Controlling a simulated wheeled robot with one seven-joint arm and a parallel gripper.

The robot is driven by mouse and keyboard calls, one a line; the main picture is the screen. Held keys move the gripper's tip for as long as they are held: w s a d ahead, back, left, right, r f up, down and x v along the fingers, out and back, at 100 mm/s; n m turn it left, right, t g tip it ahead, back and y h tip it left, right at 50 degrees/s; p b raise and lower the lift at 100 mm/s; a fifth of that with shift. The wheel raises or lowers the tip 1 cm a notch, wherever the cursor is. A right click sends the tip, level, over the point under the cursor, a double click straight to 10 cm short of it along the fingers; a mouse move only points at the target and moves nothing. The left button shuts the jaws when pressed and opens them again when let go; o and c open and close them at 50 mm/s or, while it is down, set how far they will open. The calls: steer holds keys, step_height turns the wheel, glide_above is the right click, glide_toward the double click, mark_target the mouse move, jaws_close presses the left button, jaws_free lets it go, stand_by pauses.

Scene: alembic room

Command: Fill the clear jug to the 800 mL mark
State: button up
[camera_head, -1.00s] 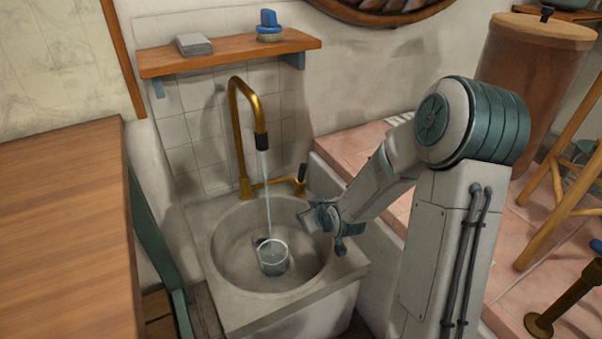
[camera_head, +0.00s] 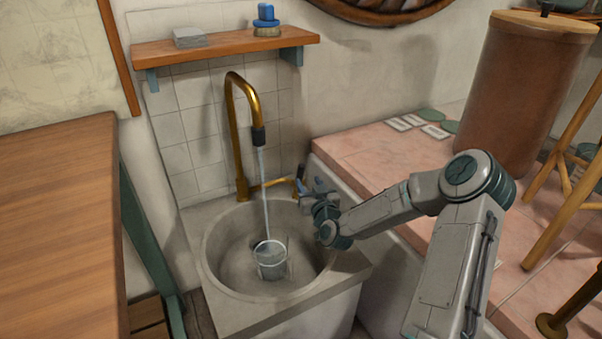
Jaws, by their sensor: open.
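The clear jug (camera_head: 271,262) stands upright in the round stone sink basin (camera_head: 222,268). A thin stream of water (camera_head: 265,195) runs from the brass tap (camera_head: 234,135) down into the jug. The jug's marks and water level are too small to read. The tap's handle (camera_head: 299,183) is at the right of its base. My gripper (camera_head: 311,184) is open and empty beside the handle, above the basin's back right rim. I cannot tell whether it touches the handle.
A wooden shelf (camera_head: 222,48) with a blue-topped brush (camera_head: 266,20) and a grey block (camera_head: 189,38) hangs above the tap. A wooden counter (camera_head: 60,220) is at the left. A pink tiled ledge (camera_head: 390,150) with a large brown container (camera_head: 520,95) is at the right.

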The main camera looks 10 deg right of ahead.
mark_target(302, 172)
steer(key=w, duration=0.2)
steer(key=w+b, duration=0.1)
steer(key=w, duration=0.2)
steer(key=w+a, duration=0.1)
steer(key=w, duration=0.2)
steer(key=shift+b, duration=0.3)
